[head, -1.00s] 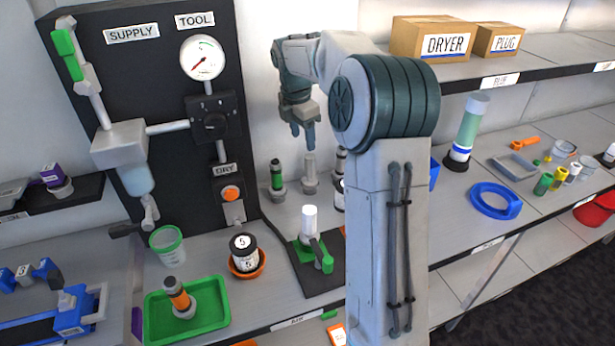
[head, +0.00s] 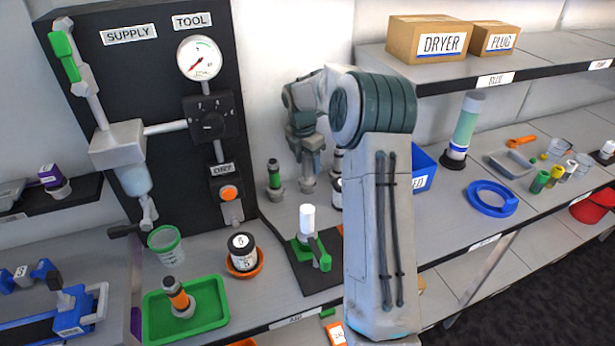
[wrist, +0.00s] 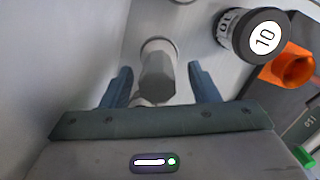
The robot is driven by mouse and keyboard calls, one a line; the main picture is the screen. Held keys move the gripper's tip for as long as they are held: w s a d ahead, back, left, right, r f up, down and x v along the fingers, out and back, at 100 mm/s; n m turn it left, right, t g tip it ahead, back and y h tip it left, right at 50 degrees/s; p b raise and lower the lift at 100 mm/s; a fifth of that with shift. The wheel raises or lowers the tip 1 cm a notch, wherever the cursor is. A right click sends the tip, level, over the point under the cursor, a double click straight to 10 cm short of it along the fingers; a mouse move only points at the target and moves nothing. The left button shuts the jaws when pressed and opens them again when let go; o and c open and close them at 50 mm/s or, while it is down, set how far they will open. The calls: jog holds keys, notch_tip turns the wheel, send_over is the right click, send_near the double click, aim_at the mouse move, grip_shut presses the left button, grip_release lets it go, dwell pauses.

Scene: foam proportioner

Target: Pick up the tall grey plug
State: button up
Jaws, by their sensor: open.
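The tall grey plug (wrist: 157,78) stands between the two fingers of my gripper (wrist: 160,70) in the wrist view. A gap shows on each side of it, wider on the right. In the head view my gripper (head: 307,166) is pointed down over the plug (head: 307,185), at the back of the bench. The fingers cover its upper part there, and only its lower part shows. My gripper is open.
The black panel (head: 228,110) rises on the left.

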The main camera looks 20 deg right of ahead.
aim_at(308, 168)
jog(key=shift+w+d+f, duration=0.1)
jog(key=shift+f, duration=0.8)
jog(key=shift+w+d+f, duration=0.1)
jog(key=shift+f, duration=0.75)
jog(key=c, duration=1.1)
jog(key=shift+r, duration=0.1)
